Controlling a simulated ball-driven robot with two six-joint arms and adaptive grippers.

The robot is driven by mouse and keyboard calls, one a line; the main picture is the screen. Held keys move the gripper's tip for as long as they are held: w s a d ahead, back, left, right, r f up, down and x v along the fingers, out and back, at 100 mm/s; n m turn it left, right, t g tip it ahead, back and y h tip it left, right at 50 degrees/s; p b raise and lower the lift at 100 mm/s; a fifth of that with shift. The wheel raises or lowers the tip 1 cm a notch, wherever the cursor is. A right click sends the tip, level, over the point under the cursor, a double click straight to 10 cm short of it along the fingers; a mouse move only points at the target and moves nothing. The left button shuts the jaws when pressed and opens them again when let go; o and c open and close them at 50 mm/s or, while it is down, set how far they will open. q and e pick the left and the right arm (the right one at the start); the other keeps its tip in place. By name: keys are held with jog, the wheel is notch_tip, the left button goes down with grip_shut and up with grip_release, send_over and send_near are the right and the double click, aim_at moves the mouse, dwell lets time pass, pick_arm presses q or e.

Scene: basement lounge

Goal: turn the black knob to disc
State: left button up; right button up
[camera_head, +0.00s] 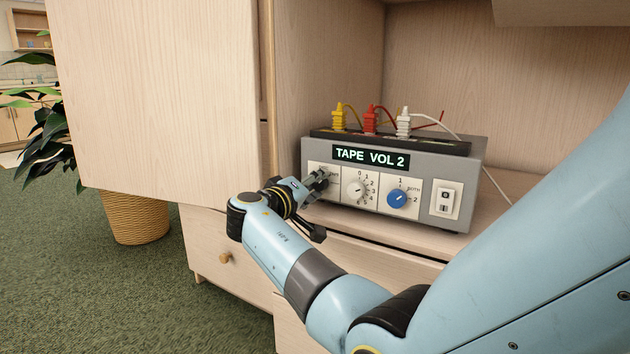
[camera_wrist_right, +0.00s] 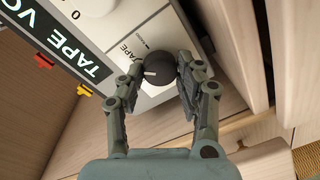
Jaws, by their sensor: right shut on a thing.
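The black knob (camera_wrist_right: 162,68) sits on the left panel of the grey amplifier (camera_head: 460,160). My right gripper (camera_wrist_right: 163,66) is shut on the knob, one finger on each side, in the right wrist view. The knob's white mark points to the left in that view, near the word TAPE. The lit display (camera_head: 371,158) reads TAPE VOL 2. I cannot make out a disc label. My left gripper is not in view.
The amplifier stands on a shelf in a wooden cabinet, with an open door (camera_head: 160,100) at the left. A volume knob (camera_head: 355,188), a blue knob (camera_head: 397,197) and a switch (camera_head: 446,201) lie right of the black knob. Yellow, red and white plugs (camera_head: 370,120) stand on top.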

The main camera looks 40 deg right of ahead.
jog(key=n+p, duration=0.1)
jog(key=n, duration=0.3)
jog(key=shift+w+r+p, duration=0.1)
jog(key=shift+r+p, duration=0.05)
jog(key=shift+p, duration=0.2)
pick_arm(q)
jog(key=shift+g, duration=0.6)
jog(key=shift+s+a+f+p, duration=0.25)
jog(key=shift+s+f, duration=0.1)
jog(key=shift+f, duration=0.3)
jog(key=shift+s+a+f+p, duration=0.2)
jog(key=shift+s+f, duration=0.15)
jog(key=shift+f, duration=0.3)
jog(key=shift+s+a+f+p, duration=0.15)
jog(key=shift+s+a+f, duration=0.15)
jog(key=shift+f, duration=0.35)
pick_arm(e)
jog(key=shift+n+g, duration=0.3)
jog(key=shift+n, duration=1.8)
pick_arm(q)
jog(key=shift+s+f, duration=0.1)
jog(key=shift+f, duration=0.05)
pick_arm(e)
jog(key=shift+f, duration=0.2)
jog(key=o, duration=1.1)
jog(key=shift+w+a, duration=0.1)
jog(key=shift+o, duration=0.2)
jog(key=v, duration=0.7)
jog(key=shift+a, duration=0.25)
